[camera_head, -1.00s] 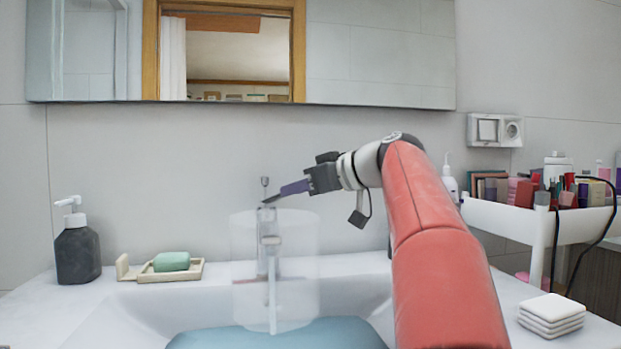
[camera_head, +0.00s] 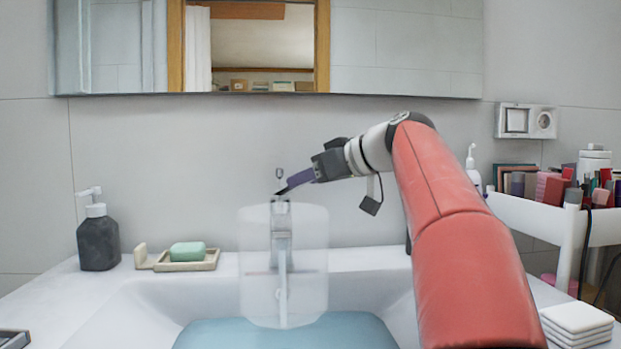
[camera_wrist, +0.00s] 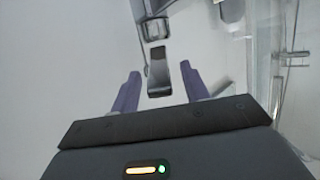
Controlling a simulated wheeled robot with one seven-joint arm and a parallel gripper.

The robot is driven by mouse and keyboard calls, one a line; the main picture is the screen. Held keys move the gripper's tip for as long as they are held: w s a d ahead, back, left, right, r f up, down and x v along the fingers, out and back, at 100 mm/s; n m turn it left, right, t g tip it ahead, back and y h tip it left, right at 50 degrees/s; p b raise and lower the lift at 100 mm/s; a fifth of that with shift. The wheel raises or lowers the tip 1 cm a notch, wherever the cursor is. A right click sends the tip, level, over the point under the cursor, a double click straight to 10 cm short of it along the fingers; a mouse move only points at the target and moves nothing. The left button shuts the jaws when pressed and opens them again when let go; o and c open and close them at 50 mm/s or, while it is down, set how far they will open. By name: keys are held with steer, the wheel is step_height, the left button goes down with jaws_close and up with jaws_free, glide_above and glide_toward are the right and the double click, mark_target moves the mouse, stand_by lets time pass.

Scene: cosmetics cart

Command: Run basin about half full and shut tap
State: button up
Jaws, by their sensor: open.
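The chrome tap (camera_head: 281,240) stands behind the basin (camera_head: 140,305). A water stream (camera_head: 283,290) falls from its spout. Blue water (camera_head: 285,334) lies in the basin; its depth is hard to judge, as the front is cut off. A pale translucent cylinder (camera_head: 312,262) shows around the tap and stream. My gripper (camera_head: 281,193) is at the top of the tap, coming from the right, with purple fingers. In the wrist view my gripper (camera_wrist: 160,71) is open, with the tap's lever (camera_wrist: 159,75) lying between the fingers and a gap on each side.
A stack of white squares (camera_head: 578,322) lies at the right front. A white cart (camera_head: 540,215) of cosmetics stands right. A mirror (camera_head: 405,50) hangs above.

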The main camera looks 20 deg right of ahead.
steer(key=v, duration=0.7)
steer(key=shift+s+d, duration=0.15)
steer(key=shift+s, duration=0.2)
steer(key=shift+s+r, duration=0.1)
steer(key=shift+r, duration=0.05)
